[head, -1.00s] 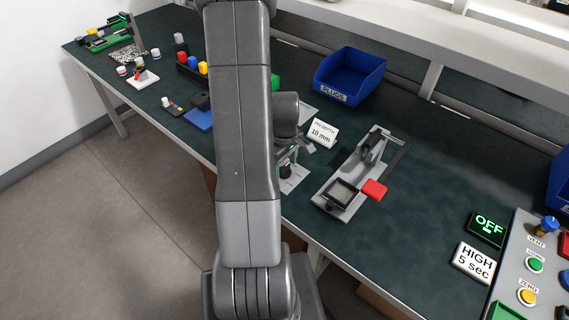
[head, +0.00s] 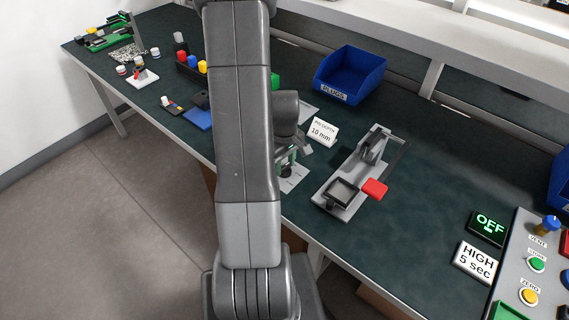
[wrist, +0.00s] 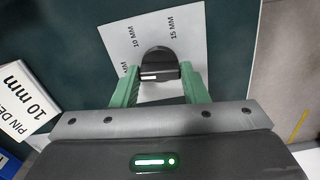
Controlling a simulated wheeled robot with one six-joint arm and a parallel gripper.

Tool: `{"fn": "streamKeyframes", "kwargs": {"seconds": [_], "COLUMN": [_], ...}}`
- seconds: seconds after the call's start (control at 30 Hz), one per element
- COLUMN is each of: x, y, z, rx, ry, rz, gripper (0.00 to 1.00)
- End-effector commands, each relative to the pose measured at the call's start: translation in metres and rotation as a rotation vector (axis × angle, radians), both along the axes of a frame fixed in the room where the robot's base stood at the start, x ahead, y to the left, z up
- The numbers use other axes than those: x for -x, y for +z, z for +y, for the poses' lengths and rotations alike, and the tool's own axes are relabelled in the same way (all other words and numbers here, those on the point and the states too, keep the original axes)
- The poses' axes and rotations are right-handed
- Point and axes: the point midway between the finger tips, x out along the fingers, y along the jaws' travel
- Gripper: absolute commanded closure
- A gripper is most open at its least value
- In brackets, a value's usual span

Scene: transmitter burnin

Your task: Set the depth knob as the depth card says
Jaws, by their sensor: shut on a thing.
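The depth card (head: 322,132) stands on the bench and reads "PIN DEPTH 10 mm"; it also shows at the left of the wrist view (wrist: 24,98). The black depth knob (wrist: 159,60) sits on a white dial plate (wrist: 113,33) printed "10 MM", "15 MM" and a third label partly hidden by a finger. The knob's white mark points left in the wrist view, toward that partly hidden label, below "10 MM". My gripper (wrist: 158,73) has its green fingers shut on the knob, one on each side. In the head view my arm covers part of this spot.
A grey press-like fixture (head: 352,180) with a red pad (head: 375,189) stands right of the card. A blue PLUGS bin (head: 350,75) is behind.

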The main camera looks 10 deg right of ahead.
Motion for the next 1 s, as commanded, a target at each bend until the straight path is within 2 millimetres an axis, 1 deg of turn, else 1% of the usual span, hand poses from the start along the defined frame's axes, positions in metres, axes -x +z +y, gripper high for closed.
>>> {"fn": "streamKeyframes", "kwargs": {"seconds": [0.7, 1.0], "x": [-0.0012, -0.0012], "y": [-0.0002, 0.0005], "z": [-0.0003, -0.0003], "rx": [0.001, 0.0], "ry": [-0.637, -0.826], "rz": [-0.003, -0.003], "gripper": [0.83, 0.83]}}
